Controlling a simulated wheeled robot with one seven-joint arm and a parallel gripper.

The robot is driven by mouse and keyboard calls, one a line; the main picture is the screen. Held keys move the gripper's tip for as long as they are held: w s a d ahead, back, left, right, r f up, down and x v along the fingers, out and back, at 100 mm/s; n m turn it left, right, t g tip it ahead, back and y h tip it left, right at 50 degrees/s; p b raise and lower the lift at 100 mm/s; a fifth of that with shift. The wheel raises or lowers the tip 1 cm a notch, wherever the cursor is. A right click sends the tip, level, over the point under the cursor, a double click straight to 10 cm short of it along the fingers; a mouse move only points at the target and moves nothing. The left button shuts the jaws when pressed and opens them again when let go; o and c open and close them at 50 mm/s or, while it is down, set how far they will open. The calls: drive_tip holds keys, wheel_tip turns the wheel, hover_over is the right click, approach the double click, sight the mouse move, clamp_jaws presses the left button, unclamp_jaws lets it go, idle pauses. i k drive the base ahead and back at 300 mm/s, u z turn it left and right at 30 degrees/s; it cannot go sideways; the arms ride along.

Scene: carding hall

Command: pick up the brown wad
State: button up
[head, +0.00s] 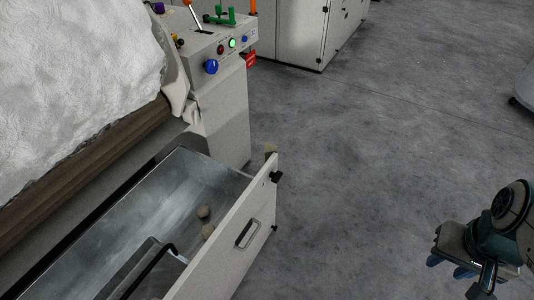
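Two small brownish wads lie close together on the floor of an open metal drawer (150,205), near its front panel. The upper wad (203,212) looks grey-brown, and the lower wad (208,232) looks much the same, partly against the front panel. I cannot tell which one is the brown wad by colour. My gripper (450,266) is at the lower right, over the concrete floor, well to the right of the drawer and apart from it. Its dark blue fingertips show only partly, and I cannot tell whether they are open or shut.
The drawer's front panel (225,240) has a handle (247,233) and stands up as a wall beside the wads. A clear-looking dark-edged box (150,270) is in the drawer's near end. A control panel (220,50) stands behind. The floor (370,150) is clear.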

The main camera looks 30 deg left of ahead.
sight(208, 229)
drive_tip(key=u, duration=0.4)
drive_tip(key=i, duration=0.8)
drive_tip(key=u, duration=1.2)
drive_tip(key=i, duration=0.35)
drive_tip(key=u, duration=0.4)
